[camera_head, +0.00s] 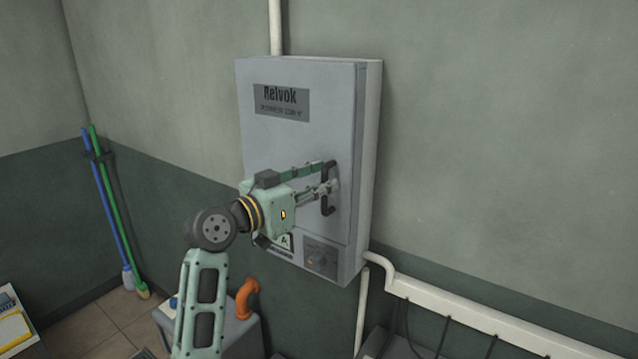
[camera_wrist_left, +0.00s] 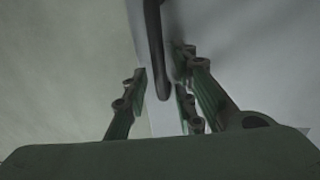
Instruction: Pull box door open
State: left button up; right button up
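The grey wall box has a closed front door (camera_head: 290,140) with a dark vertical bar handle (camera_head: 328,203) near its right edge. My left gripper (camera_head: 328,177) reaches in from the left, with its green fingers at the handle. In the left wrist view, the dark handle (camera_wrist_left: 157,55) stands between the spread fingers of the left gripper (camera_wrist_left: 162,78). A gap shows between the handle and the finger on the left; the finger on the right is close to it, and contact cannot be told. My right gripper is not in view.
A white pipe (camera_head: 275,25) runs up from the box, and white trunking (camera_head: 470,315) runs along the wall at lower right. Blue and green poles (camera_head: 110,215) lean in the left corner. The wall right of the box is clear.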

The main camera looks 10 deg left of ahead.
pick_arm(q)
grip_shut()
dwell(0.3)
